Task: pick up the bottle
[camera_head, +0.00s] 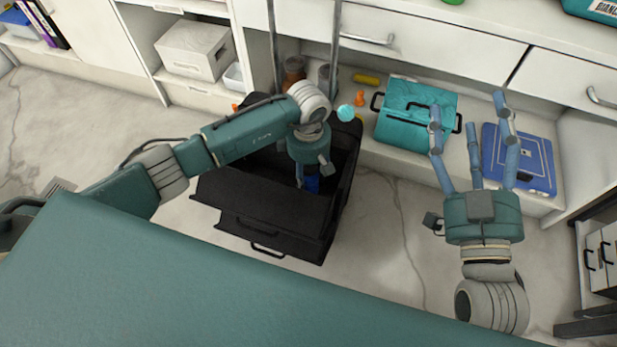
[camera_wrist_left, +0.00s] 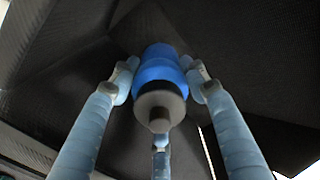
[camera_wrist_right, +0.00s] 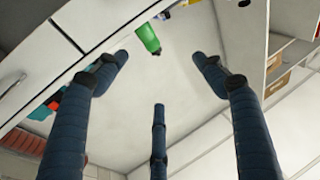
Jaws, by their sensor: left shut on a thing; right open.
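A blue bottle (camera_wrist_left: 160,66) with a dark grey cap is between the fingers of my left gripper (camera_wrist_left: 160,85) in the left wrist view. The fingers are shut on it, with the cap end toward the camera. In the head view my left gripper (camera_head: 308,174) reaches down into a black drawer box (camera_head: 230,193), and only a small blue part of the bottle (camera_head: 312,184) shows. My right gripper (camera_head: 470,118) is open and empty in front of the shelf at the right. It shows in the right wrist view too (camera_wrist_right: 160,75).
A teal case (camera_head: 415,108) and a blue case (camera_head: 520,158) lie on the low shelf. An orange piece (camera_head: 360,98) and a yellow cylinder (camera_head: 366,79) lie left of the teal case. A green bottle (camera_wrist_right: 148,38) shows in the right wrist view. The floor (camera_head: 390,230) between the arms is clear.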

